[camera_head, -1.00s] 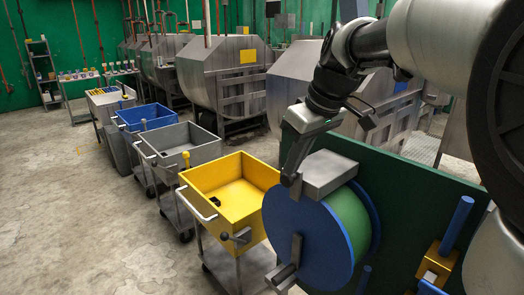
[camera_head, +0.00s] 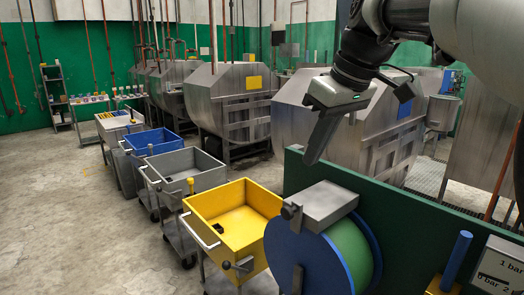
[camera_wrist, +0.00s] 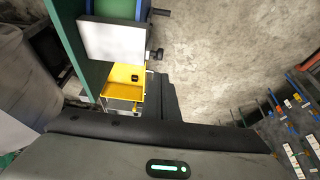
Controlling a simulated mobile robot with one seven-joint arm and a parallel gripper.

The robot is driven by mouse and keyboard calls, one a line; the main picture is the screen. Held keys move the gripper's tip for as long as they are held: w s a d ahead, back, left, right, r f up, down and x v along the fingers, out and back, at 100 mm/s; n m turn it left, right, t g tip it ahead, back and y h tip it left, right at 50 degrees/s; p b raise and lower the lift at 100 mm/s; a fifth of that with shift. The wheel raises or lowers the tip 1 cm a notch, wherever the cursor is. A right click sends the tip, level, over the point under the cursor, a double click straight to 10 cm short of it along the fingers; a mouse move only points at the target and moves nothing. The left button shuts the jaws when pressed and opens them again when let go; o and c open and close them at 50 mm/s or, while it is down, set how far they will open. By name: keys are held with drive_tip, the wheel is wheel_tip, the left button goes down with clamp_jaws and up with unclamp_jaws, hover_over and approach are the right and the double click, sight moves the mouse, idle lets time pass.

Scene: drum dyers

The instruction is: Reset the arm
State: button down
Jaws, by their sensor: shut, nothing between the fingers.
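My gripper (camera_head: 318,146) hangs from the arm above and to the right of the yellow cart, in front of a steel drum machine. Its fingers are together and point down, with nothing between them. Below it, apart from it, is the blue and green reel (camera_head: 318,250) with a grey block (camera_head: 319,205) on top, mounted at a green panel (camera_head: 410,220). In the wrist view the dark closed fingers (camera_wrist: 161,97) show near the middle, with the grey block (camera_wrist: 112,40) and part of the reel beyond.
A yellow cart (camera_head: 262,258), a grey cart (camera_head: 205,186) and a blue cart (camera_head: 165,152) stand in a row at left. Steel drum machines (camera_head: 232,105) line the back. A blue post (camera_head: 457,258) rises at lower right. Open concrete floor (camera_head: 60,220) lies at left.

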drive_tip(key=s+f+m+t+h, duration=0.1)
drive_tip(key=s+f+m, duration=0.6)
drive_tip(key=s+f, duration=0.9)
drive_tip(key=shift+s+d+f+t+h, duration=0.25)
drive_tip(key=shift+s+t+h, duration=0.15)
drive_tip(key=shift+s+h, duration=0.4)
